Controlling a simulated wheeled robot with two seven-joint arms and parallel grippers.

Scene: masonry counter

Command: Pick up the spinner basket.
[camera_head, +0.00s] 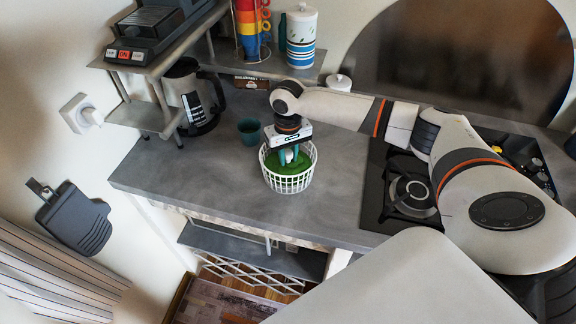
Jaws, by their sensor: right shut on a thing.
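The spinner basket (289,181) is a round white lattice basket with a green inside. It stands on the grey counter, near its front edge, in the middle of the head view. My right arm reaches in from the right, and my right gripper (288,156) points down into the basket. Its teal fingers are shut on a part at the basket's middle, which the gripper partly hides. I cannot tell whether the basket's bottom touches the counter. My left gripper is not in view.
A dark teal cup (249,131) stands just behind and left of the basket. A black cooktop (409,186) lies to the right. The counter (190,171) is clear left of the basket.

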